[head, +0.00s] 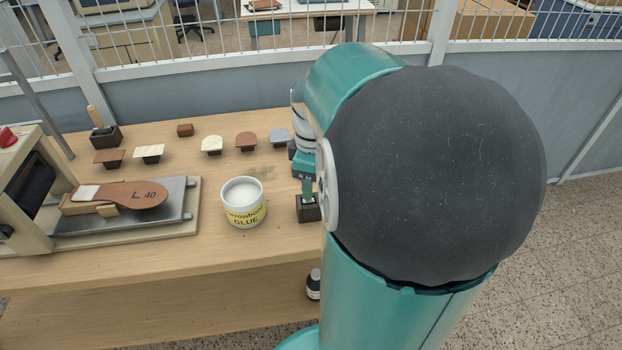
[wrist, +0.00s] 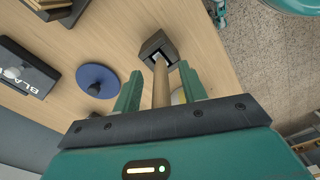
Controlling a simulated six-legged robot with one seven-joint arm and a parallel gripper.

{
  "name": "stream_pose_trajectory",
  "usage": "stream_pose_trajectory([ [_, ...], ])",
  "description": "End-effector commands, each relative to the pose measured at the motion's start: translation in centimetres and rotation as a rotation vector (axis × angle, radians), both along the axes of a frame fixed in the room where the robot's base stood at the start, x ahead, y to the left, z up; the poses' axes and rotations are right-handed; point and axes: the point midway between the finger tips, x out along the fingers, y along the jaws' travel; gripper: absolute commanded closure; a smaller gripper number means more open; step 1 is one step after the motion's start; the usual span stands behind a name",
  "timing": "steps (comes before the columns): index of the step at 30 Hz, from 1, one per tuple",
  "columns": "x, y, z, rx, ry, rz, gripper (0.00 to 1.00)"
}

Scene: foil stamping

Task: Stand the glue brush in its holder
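The glue brush shows in the wrist view as a plain wooden handle (wrist: 160,86), its far end at the opening of a dark square holder (wrist: 152,43). The brush appears to stand in this holder; its bristles are hidden. My gripper (wrist: 160,88) is open around the handle, with a visible gap on each side between handle and fingers. In the head view the holder (head: 309,212) stands near the table's right part, right of the glue pot (head: 244,205). My gripper (head: 305,178) is just above it there, partly hidden by my arm.
A second dark holder (head: 106,138) with a wooden-handled tool stands at the back left. A press (head: 28,190) with a brown sole (head: 135,196) is at the left. A dark bottle (head: 314,283) shows below the table edge.

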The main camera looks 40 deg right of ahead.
Motion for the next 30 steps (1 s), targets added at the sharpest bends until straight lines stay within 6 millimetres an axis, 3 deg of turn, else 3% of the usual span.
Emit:
stream_pose_trajectory([
  [8, 0.1, -0.1, 1.1, -0.001, -0.002, 0.0, 0.58],
  [24, -0.1, -0.1, 12.0, -0.002, -0.003, 0.0, 0.58],
  [30, -0.2, -0.1, 13.7, -0.001, 0.0, 0.0, 0.58],
])
